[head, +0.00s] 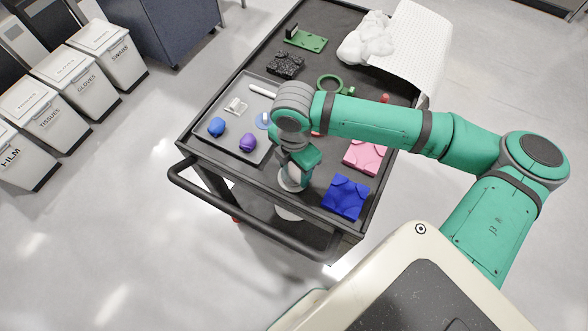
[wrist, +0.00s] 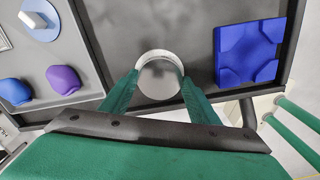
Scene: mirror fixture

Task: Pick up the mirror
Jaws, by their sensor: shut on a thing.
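The mirror (wrist: 160,76) is a round, silvery disc with a pale rim. In the wrist view it sits between the two green fingers of my gripper (wrist: 160,88), which is shut on it. In the head view the mirror (head: 291,181) shows as a pale round form just below my gripper (head: 296,168), over the near end of the black cart. My wrist hides part of it there. I cannot tell whether it touches the cart top.
A blue square block (head: 346,197) lies close on the right, with a pink one (head: 365,157) behind it. A grey tray (head: 203,143) on the left holds blue and purple lumps. The cart's raised rim and push handle (head: 255,229) are near.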

